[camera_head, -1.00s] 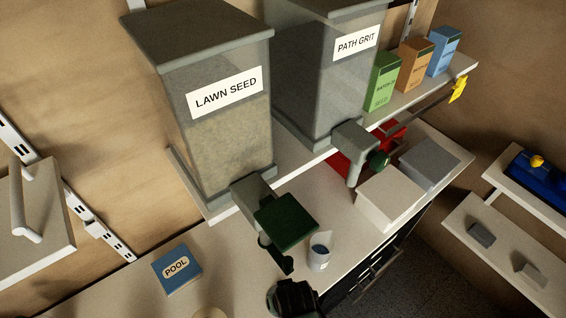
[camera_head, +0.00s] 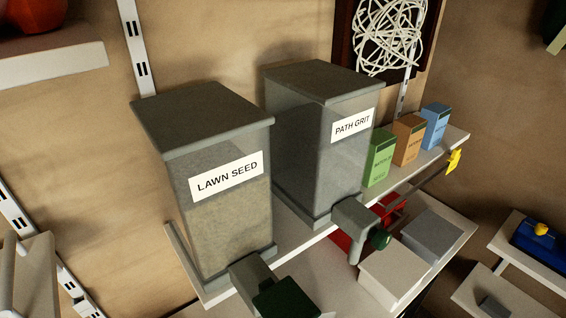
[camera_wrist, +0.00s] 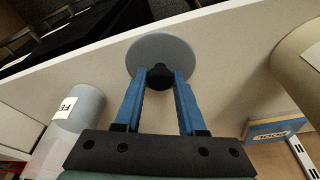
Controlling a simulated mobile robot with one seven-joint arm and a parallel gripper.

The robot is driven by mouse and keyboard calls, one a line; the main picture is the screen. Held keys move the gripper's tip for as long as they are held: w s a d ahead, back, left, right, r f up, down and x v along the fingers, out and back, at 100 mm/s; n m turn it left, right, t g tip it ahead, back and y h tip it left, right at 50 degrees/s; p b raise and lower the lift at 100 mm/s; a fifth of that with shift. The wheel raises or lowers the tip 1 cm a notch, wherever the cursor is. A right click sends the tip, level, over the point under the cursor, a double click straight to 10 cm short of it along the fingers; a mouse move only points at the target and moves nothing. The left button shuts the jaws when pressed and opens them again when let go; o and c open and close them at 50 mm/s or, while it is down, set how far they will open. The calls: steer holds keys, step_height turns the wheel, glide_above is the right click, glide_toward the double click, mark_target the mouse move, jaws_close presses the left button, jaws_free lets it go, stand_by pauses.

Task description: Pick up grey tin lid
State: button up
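The grey tin lid (camera_wrist: 176,52) is a flat round disc with a black knob (camera_wrist: 159,78) in the wrist view. It lies on the pale worktop, close to its edge. My gripper (camera_wrist: 160,74) has its two blue fingers on either side of the knob, with the tips very near or touching it. I cannot tell whether they press on it. The fingers hide part of the lid's near side. In the head view neither the lid nor my gripper shows.
A grey labelled cup (camera_wrist: 78,108) stands left of my fingers. A blue POOL box (camera_wrist: 275,128) and a large beige round container (camera_wrist: 300,65) are at right. In the head view, LAWN SEED (camera_head: 215,200) and PATH GRIT (camera_head: 322,140) bins stand on a shelf, spouts projecting over the worktop.

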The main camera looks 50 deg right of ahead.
jaws_close()
